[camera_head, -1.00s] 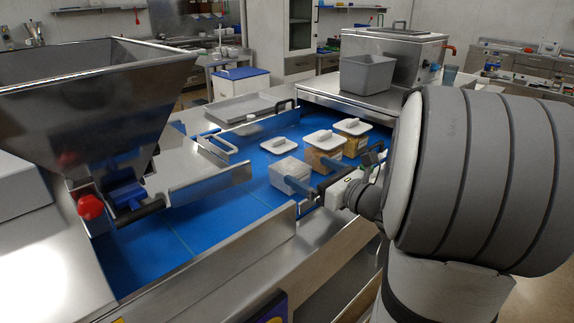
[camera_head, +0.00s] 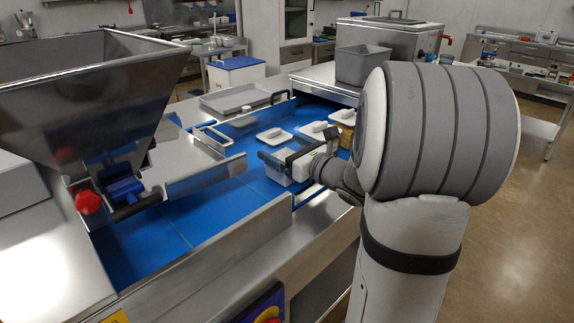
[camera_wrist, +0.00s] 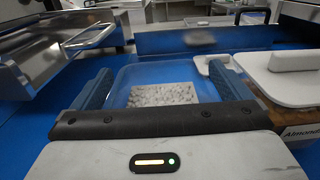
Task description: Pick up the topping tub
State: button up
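A clear, lidless tub (camera_wrist: 165,93) with white pieces in it stands on the blue surface. It also shows under my gripper in the head view (camera_head: 291,173). My gripper (camera_wrist: 160,76) is around it, with one blue finger on each side; the fingers are spread wide and look close to the walls, without visible squeezing. In the head view my gripper (camera_head: 283,157) hides part of the tub. A lidded tub with a label starting "Almond" (camera_wrist: 298,133) is just to the right in the wrist view.
A loose white lid (camera_head: 273,134) lies behind the tub. Further white-lidded tubs (camera_head: 316,130) stand close on the right. Metal guide walls (camera_head: 205,178) edge the blue surface, and a hopper (camera_head: 95,90) stands left. A grey bin (camera_head: 364,66) is at the back.

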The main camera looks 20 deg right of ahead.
jog(key=c, duration=1.1)
jog(key=shift+o, duration=0.2)
jog(key=shift+r, duration=0.1)
notch_tip(320, 180, up, 10)
jog(key=shift+p, duration=0.35)
